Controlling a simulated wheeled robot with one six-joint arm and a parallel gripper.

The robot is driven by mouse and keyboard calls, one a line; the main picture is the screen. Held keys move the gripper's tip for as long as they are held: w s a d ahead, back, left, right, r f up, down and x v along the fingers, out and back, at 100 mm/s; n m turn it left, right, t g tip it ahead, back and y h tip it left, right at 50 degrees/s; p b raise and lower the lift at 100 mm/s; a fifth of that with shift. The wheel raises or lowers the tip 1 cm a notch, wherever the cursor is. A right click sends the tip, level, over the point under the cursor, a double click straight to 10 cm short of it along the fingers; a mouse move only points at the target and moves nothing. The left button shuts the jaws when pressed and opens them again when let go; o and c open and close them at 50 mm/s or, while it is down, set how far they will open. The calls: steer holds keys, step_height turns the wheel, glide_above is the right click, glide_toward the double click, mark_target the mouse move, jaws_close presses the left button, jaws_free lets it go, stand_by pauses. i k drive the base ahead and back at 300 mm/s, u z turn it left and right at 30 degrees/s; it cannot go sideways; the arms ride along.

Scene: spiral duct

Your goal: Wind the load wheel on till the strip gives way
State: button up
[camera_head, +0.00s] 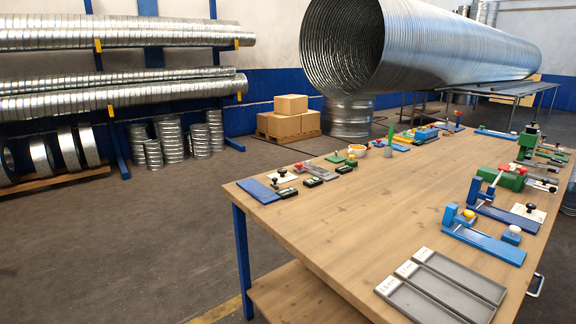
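My gripper is not in view. Several small bench devices stand along the right side of the wooden table (330,215). One is a green and red device (504,178) with a pale rod slanting down from it, over a blue base plate (502,218). A green upright device (528,141) stands farther back. I cannot tell which part is the load wheel, and no strip can be made out at this size.
Grey labelled trays (441,292) lie at the table's near right. The table's middle is bare. A large spiral duct (440,50) looms behind. Cardboard boxes (290,118) and pipe racks stand beyond open floor.

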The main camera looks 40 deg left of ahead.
mark_target(282, 171)
steer(key=u, duration=2.55)
steer(key=i, duration=3.35)
steer(key=z, duration=1.75)
